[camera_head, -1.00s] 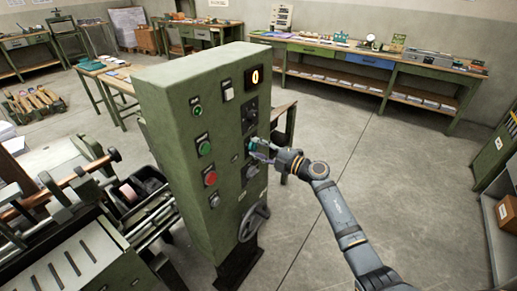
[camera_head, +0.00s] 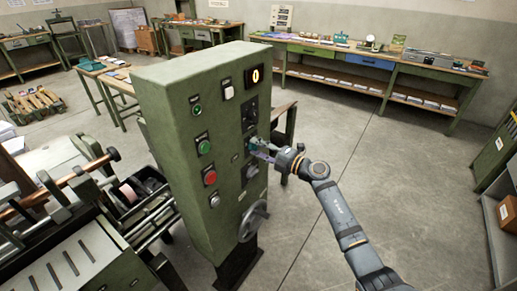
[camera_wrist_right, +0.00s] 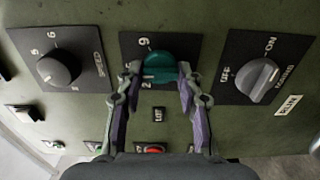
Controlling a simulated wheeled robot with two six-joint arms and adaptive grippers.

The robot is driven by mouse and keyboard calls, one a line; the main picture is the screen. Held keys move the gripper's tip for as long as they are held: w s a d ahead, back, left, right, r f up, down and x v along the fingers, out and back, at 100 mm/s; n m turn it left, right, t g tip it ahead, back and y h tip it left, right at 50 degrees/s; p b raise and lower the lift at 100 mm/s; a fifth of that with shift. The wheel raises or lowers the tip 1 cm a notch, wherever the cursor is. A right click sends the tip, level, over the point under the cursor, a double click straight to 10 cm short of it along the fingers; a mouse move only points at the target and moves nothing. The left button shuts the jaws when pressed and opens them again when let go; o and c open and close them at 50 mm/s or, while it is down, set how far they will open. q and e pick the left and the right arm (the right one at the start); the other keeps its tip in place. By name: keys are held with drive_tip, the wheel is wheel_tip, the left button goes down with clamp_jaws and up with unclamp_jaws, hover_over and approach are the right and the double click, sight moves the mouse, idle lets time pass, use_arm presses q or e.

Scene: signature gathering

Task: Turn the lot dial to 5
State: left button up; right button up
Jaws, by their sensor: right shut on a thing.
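The lot dial is a teal knob (camera_wrist_right: 158,67) on a dark square plate with white numbers, with a small LOT label (camera_wrist_right: 158,114) next to the plate in the right wrist view. My right gripper (camera_wrist_right: 156,76) has a finger on each side of the knob and is shut on it. In the head view my right gripper (camera_head: 259,147) reaches the front of the green control cabinet (camera_head: 180,120) from the right. The knob is small there and partly covered by the fingers. I cannot read the knob's exact setting. My left gripper is not in view.
Grey knobs flank the lot dial in the wrist view, one to the left (camera_wrist_right: 58,67) and one to the right (camera_wrist_right: 257,80). The cabinet has a lit display (camera_head: 254,76) reading 0, push buttons and a handwheel (camera_head: 253,222). Open floor lies to the right.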

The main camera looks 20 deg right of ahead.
drive_tip(key=o, duration=1.2)
drive_tip(key=shift+c, duration=0.2)
drive_tip(key=v, duration=1.2)
drive_tip(key=shift+d+f, duration=0.1)
